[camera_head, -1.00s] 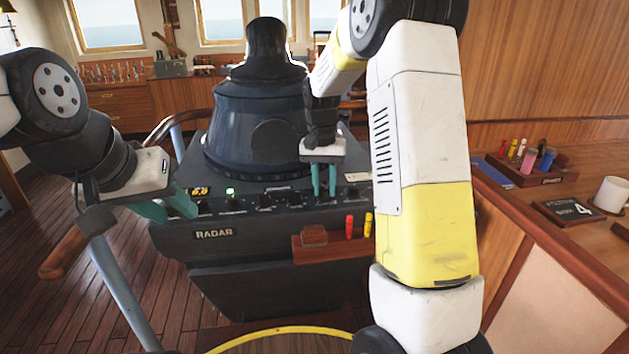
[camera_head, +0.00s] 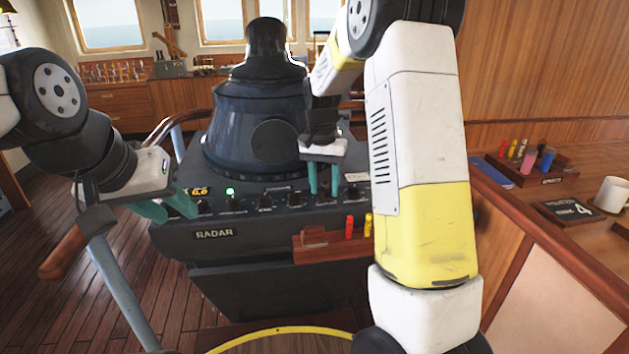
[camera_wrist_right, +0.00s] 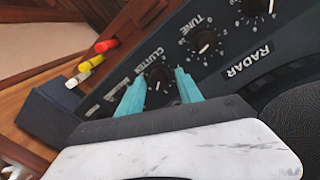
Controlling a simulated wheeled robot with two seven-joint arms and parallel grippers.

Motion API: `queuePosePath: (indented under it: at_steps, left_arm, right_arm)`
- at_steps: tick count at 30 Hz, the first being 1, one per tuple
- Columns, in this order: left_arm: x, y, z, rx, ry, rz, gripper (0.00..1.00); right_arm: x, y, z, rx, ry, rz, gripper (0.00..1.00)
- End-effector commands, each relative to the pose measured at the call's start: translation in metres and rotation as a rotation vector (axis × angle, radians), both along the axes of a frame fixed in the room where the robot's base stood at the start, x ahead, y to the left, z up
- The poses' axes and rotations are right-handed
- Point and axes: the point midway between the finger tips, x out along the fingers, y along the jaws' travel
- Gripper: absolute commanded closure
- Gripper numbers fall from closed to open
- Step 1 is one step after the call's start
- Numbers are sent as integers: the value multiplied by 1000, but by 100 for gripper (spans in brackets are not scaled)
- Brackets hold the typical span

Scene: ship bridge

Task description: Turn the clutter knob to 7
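The black clutter knob (camera_wrist_right: 158,75) shows in the right wrist view on the dark radar panel (camera_wrist_right: 225,68), beside a white CLUTTER label. The teal fingers of my right gripper (camera_wrist_right: 161,82) are apart, one on each side of the knob. A narrow gap seems to show between knob and fingers; contact is unclear. The knob's pointer setting is too small to read. In the head view my right gripper (camera_head: 323,183) is at the panel front, its fingertips hiding the knob. My left gripper (camera_head: 180,212) is open and empty at the panel's left end.
The tune knob (camera_wrist_right: 207,42) sits beside the clutter knob. A small wooden holder (camera_head: 322,245) with red and yellow pens juts from the console front. A curved handrail (camera_head: 75,243) is at left. A wooden counter with a mug (camera_head: 612,193) stands at right.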

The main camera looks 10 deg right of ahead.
Motion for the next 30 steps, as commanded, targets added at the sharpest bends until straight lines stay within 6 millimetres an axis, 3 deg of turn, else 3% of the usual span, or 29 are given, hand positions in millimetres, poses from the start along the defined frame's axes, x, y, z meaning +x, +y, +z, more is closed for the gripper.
queuePosePath:
  at_steps: [11, 24, 30]
  left_arm:
    - [0, 0, 0, 0, 0, 0, 64]
    - [0, 0, 0, 0, 0, 0, 64]
    - [0, 0, 0, 0, 0, 0, 64]
  right_arm:
    - [-1, 0, 2, 0, 3, 1, 52]
    - [1, 3, 67, 0, 1, 1, 52]
    - [1, 4, 77, 0, 3, 1, 52]
